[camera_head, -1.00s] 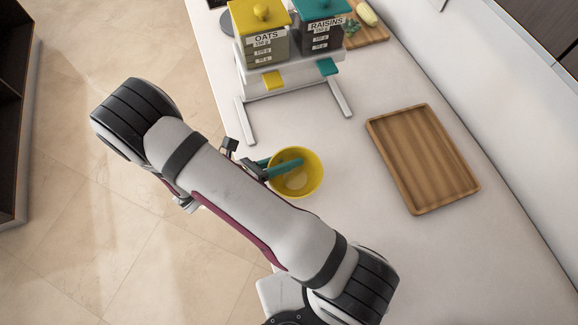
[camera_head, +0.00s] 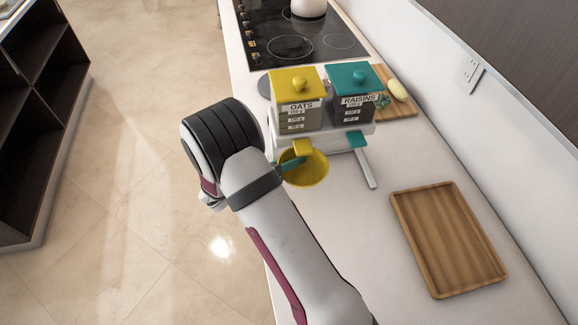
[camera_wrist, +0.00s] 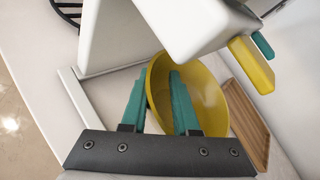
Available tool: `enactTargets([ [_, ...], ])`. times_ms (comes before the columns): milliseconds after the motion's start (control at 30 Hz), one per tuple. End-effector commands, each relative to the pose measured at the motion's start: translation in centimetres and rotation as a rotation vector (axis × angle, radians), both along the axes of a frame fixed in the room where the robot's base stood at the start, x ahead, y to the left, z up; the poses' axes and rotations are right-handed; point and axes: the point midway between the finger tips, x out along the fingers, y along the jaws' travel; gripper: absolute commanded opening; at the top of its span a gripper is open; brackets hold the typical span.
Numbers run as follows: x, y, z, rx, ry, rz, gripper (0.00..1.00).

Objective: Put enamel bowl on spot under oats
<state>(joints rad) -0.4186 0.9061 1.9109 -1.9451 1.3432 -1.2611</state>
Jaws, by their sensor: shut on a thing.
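The yellow enamel bowl (camera_head: 306,170) is under the front of the oats dispenser (camera_head: 298,108), just below its yellow lever (camera_head: 303,147). My gripper (camera_head: 291,164) is shut on the bowl's left rim. In the wrist view the teal fingers (camera_wrist: 157,100) stand on either side of the bowl wall, and the bowl (camera_wrist: 205,100) looks tilted in that view. Whether the bowl touches the counter cannot be told. The spot beneath it is hidden.
The raisins dispenser (camera_head: 352,98) with a teal lever (camera_head: 356,139) stands to the right. A white stand leg (camera_head: 366,169) reaches forward. A wooden tray (camera_head: 449,240) lies at the right. A cooktop (camera_head: 290,35) and a cutting board (camera_head: 401,105) are behind.

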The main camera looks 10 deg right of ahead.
Motion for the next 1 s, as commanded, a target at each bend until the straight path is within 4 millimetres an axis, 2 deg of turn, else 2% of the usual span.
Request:
enactTargets([
  [33, 1.1, -0.1, 0.0, 0.001, -0.003, -0.003, 0.0],
  [167, 3.6, -0.1, 0.0, 0.0, -0.002, -0.002, 0.0],
  [300, 3.5, 0.0, -2.1, -0.002, 0.003, -0.001, 0.0],
  [433, 3.5, 0.0, -3.5, -0.002, 0.002, -0.001, 0.0],
  [600, 3.5, 0.0, -6.7, -0.001, 0.001, -0.002, 0.0],
  [967, 3.8, 0.0, -7.3, 0.0, 0.001, -0.001, 0.0],
  [1000, 3.8, 0.0, -7.2, 0.0, 0.001, -0.001, 0.36],
])
